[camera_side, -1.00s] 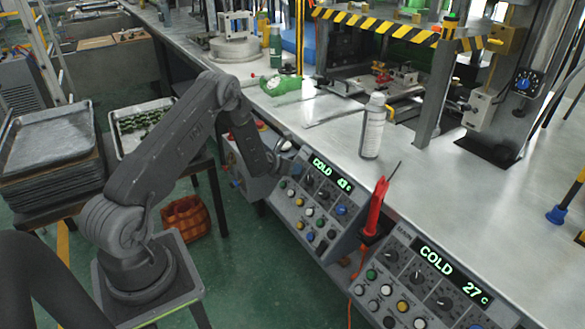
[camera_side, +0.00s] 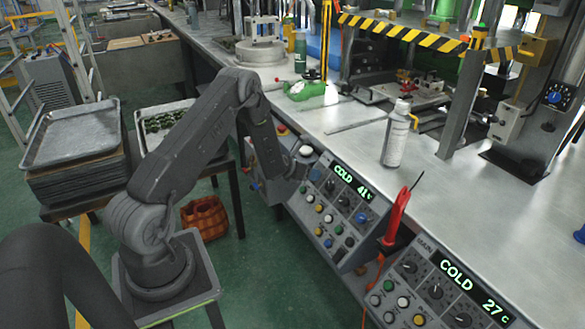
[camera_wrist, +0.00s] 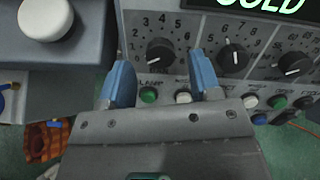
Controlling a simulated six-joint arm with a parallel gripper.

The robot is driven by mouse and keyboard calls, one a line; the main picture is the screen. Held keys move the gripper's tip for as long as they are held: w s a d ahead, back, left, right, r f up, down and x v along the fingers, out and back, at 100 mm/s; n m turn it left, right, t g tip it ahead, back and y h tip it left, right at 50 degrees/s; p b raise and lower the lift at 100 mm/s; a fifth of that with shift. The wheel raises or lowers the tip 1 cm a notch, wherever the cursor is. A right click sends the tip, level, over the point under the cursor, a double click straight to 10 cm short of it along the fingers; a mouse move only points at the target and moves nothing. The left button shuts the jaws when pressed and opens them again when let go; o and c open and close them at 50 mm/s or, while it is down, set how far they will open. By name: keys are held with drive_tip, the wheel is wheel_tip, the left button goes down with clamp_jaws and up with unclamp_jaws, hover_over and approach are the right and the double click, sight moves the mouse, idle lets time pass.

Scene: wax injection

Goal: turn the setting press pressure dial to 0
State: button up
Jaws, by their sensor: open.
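In the wrist view, a black dial (camera_wrist: 160,52) with a numbered scale sits between and just beyond my gripper's fingertips. Its white mark points to the lower left, by the low end of the scale. The dial's name is not legible. A second dial (camera_wrist: 233,58) and a third dial (camera_wrist: 295,65) stand to its right. My gripper (camera_wrist: 161,73) is open with blue fingers apart and nothing between them. In the side view its end (camera_side: 302,168) is at the panel's upper left.
A grey box with a white round button (camera_wrist: 46,18) stands left of the dials. A second panel marked MAIN (camera_side: 437,285), a red tool (camera_side: 396,217) and a white bottle (camera_side: 396,135) are to the right. Colored buttons (camera_wrist: 183,97) lie below the dials.

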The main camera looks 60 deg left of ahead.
drive_tip(key=v, duration=1.1)
drive_tip(key=shift+s+r, duration=0.2)
